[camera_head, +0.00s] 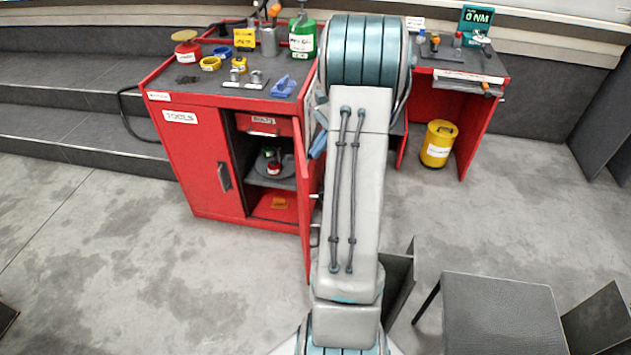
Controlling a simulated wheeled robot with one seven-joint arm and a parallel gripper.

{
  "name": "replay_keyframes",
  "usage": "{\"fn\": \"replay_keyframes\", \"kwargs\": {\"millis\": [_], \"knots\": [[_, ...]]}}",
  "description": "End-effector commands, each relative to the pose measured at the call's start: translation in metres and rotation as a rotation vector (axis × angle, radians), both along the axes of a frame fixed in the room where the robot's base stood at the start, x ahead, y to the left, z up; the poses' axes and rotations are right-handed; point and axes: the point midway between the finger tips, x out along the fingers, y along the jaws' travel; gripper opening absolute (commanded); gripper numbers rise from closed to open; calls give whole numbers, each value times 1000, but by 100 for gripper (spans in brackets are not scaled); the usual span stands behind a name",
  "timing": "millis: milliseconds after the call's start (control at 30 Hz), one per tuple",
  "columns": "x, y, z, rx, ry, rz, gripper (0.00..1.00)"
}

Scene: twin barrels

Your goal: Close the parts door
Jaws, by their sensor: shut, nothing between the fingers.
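The parts door (303,205) is the red right-hand door of the red cabinet (205,165). It stands open, swung out toward me and seen nearly edge-on, with its right side hidden behind my arm. The open compartment shows a red drawer (270,126) at the top, a grey shelf (262,178) with small items, and a red floor with an orange item (280,203). The left door, labelled TOOLS, is shut and has a dark handle (224,177). My arm rises through the middle of the view beside the open door. My gripper is hidden behind the arm.
The cabinet top holds a green canister (302,38), a yellow box (244,38), a blue tool (283,87) and other items. A yellow bin (438,143) stands under the right bench. A dark grey table (500,312) is at lower right. The floor left of the door is clear.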

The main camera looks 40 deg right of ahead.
Motion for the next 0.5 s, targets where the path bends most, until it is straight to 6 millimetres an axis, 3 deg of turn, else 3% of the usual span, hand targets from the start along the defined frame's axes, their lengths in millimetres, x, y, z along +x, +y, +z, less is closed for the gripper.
{"fn": "replay_keyframes", "kwargs": {"millis": [33,200,333,500], "knots": [[-3,-25,-20,43,19,-77,0],[-14,-83,-61,165,53,-276,0],[-23,-108,-80,222,65,-364,0],[-26,-118,-91,252,70,-405,0]]}}
